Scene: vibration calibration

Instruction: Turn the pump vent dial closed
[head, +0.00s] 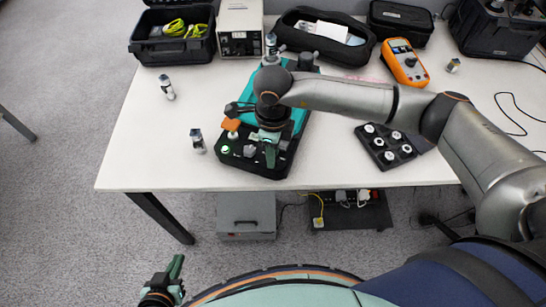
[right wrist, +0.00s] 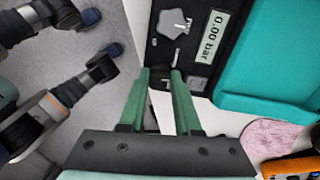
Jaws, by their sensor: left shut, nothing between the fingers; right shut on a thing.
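The pump unit (head: 282,166) has a black base and a teal top and stands on the white table near its front edge. My right gripper (head: 270,157) reaches down onto the right part of its front panel. In the right wrist view its green fingers (right wrist: 161,77) are shut on a small dark part, taken as the vent dial, which they mostly hide. A grey star-shaped knob (right wrist: 174,22) is beside them, apart from the fingers, near a display (right wrist: 213,37) reading 0.00 bar. My left gripper (head: 177,267) is shut and empty, below the table's front edge.
Small vials (head: 198,141) stand left of the pump. A black block with several round pieces (head: 386,147) lies right of it. An orange multimeter (head: 405,62), cases and a white instrument (head: 240,28) line the back. The table's front left is clear.

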